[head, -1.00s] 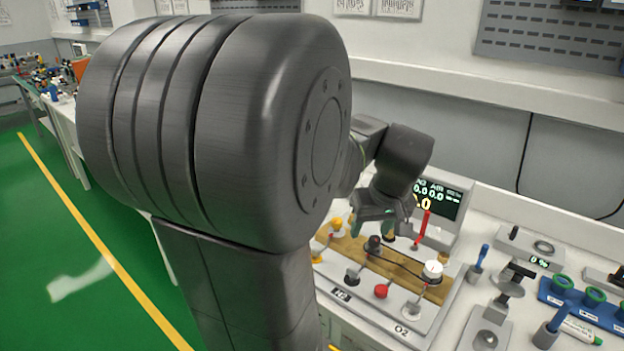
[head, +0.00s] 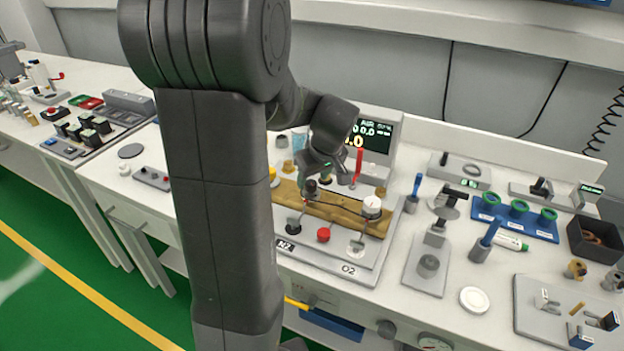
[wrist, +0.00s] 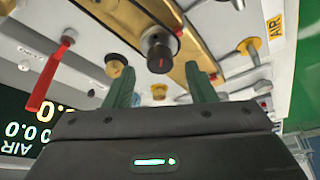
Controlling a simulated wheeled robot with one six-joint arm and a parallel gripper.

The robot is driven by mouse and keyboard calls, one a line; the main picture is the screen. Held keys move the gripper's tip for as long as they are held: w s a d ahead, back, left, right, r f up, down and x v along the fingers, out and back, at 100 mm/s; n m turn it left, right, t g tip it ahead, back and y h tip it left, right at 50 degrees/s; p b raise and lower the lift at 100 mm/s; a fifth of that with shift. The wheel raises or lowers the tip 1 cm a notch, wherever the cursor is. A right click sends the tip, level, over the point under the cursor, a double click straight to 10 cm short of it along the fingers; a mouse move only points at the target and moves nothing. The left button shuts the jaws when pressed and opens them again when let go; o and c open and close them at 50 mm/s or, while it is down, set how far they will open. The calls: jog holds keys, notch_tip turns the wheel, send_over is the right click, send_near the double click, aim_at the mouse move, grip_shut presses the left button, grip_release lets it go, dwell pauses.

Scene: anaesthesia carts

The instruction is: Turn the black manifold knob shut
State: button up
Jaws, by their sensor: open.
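The black manifold knob (wrist: 160,48) has a red mark on its face and sits on the brass-coloured bar (wrist: 200,72) in the wrist view. My gripper (wrist: 162,75) is open, its green fingers spread apart, with the knob beyond the gap between the tips. I see no contact. In the head view the black knob (head: 310,187) stands on the bar of the grey manifold panel (head: 352,268). My gripper (head: 318,168) is just above and behind it there, its fingers partly hidden.
A grey stand (head: 432,250) is to the right.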

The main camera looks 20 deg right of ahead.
jog(key=shift+x, duration=1.05)
jog(key=c, duration=1)
jog(key=shift+o, duration=0.2)
jog(key=shift+m, duration=0.4)
jog(key=m+h, duration=0.2)
jog(key=m, duration=0.2)
jog(key=shift+a, duration=0.2)
jog(key=shift+w+m+g+h+b, duration=0.15)
jog(key=shift+m+h+b, duration=0.25)
jog(key=shift+m, duration=0.65)
jog(key=shift+s+m+g+h+b, duration=0.1)
jog(key=shift+m+g+h+b, duration=0.2)
jog(key=shift+m, duration=0.75)
